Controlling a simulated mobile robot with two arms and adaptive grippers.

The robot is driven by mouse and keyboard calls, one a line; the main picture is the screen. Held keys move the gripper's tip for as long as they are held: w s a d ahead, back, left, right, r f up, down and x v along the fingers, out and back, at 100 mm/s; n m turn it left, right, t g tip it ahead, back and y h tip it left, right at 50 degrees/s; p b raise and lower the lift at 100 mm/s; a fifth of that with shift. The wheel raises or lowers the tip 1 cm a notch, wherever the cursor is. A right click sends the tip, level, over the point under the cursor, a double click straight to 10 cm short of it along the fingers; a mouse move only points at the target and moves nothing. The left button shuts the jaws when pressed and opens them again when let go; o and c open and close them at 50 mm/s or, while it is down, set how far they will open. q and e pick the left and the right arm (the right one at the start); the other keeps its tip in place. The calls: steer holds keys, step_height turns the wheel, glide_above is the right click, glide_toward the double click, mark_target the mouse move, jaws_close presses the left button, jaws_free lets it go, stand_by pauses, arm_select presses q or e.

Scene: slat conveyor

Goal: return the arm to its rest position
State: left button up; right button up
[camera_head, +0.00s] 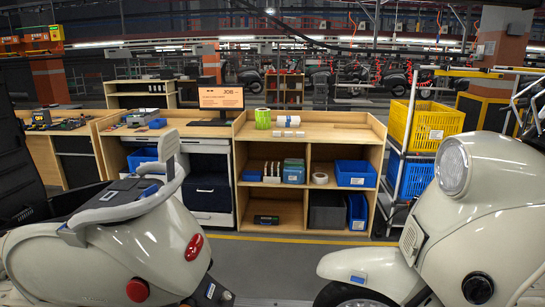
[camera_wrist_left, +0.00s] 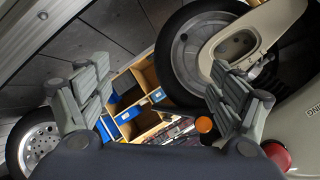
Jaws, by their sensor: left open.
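My left gripper (camera_wrist_left: 158,85) shows in the left wrist view, with its two grey ribbed fingers wide apart and nothing between them. A scooter wheel (camera_wrist_left: 185,50) and pale scooter bodywork lie beyond the right finger. Neither gripper and neither arm shows in the head view. My right gripper is in no view.
A cream scooter rear (camera_head: 110,255) fills the left of the head view, and a scooter front (camera_head: 470,210) fills the right. Between them stands a wooden workbench (camera_head: 345,131) with shelves. A yellow crate (camera_head: 425,126) sits on a cart behind the right scooter.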

arm_select(q)
steer(key=s+d+f+n+g, duration=0.1)
steer(key=s+d+f+g, duration=0.1)
steer(key=s+f, duration=0.55)
steer(key=s+d+f+n+g, duration=0.1)
steer(key=s+d+f+g, duration=0.15)
steer(key=s+f, duration=0.5)
steer(key=s+f+n+g, duration=0.1)
steer(key=s+f+g, duration=0.2)
steer(key=s, duration=0.7)
steer(key=s+d+f+n+g+h+b, duration=0.1)
steer(key=s+f+g, duration=0.2)
steer(key=s+f, duration=0.3)
steer(key=s, duration=0.5)
steer(key=shift+d+f+n, duration=0.25)
steer(key=shift+f+n, duration=0.1)
steer(key=shift+n, duration=0.05)
